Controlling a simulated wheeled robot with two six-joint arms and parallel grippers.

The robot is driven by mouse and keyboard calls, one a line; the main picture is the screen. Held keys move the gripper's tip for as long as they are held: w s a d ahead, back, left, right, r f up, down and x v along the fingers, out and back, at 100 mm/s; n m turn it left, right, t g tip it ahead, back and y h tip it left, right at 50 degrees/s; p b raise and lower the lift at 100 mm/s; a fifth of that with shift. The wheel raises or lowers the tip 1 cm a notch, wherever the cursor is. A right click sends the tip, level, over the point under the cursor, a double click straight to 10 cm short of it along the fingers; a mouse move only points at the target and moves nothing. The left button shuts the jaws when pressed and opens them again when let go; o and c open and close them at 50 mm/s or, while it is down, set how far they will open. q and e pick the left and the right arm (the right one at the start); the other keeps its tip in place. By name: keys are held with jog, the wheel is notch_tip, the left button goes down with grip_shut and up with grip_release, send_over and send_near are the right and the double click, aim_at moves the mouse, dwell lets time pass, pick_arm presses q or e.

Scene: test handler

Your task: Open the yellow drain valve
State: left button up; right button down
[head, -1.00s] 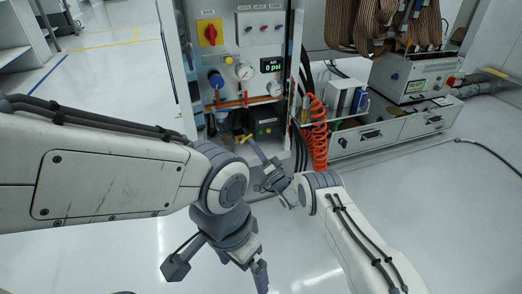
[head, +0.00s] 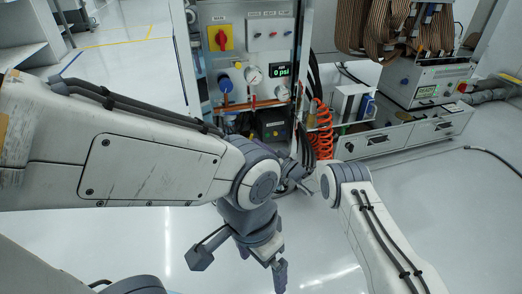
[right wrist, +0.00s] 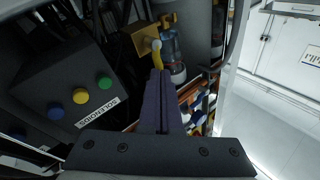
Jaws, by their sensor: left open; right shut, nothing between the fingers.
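The yellow drain valve shows in the right wrist view as a yellow lever (right wrist: 157,54) on a brass body (right wrist: 145,39), inside the lower cabinet. My right gripper (right wrist: 160,76) is shut and empty, its fingertips right at the lower end of the lever. I cannot tell whether they touch it. In the head view the right gripper is partly hidden behind my left arm, low in front of the cabinet, and I cannot make out the valve. My left gripper (head: 240,268) is open and empty, hanging low over the floor.
The cabinet panel carries a red switch (head: 220,38), a gauge (head: 252,75) and a display reading 0 psi (head: 281,70). An orange coiled hose (head: 321,128) hangs right of it. A black box with coloured buttons (right wrist: 78,90) sits left of the valve.

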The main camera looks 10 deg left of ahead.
jog(key=p+v, duration=0.5)
jog(key=v, duration=0.8)
jog(key=shift+d+f+p, duration=0.15)
jog(key=shift+p, duration=0.25)
jog(key=shift+s, duration=0.1)
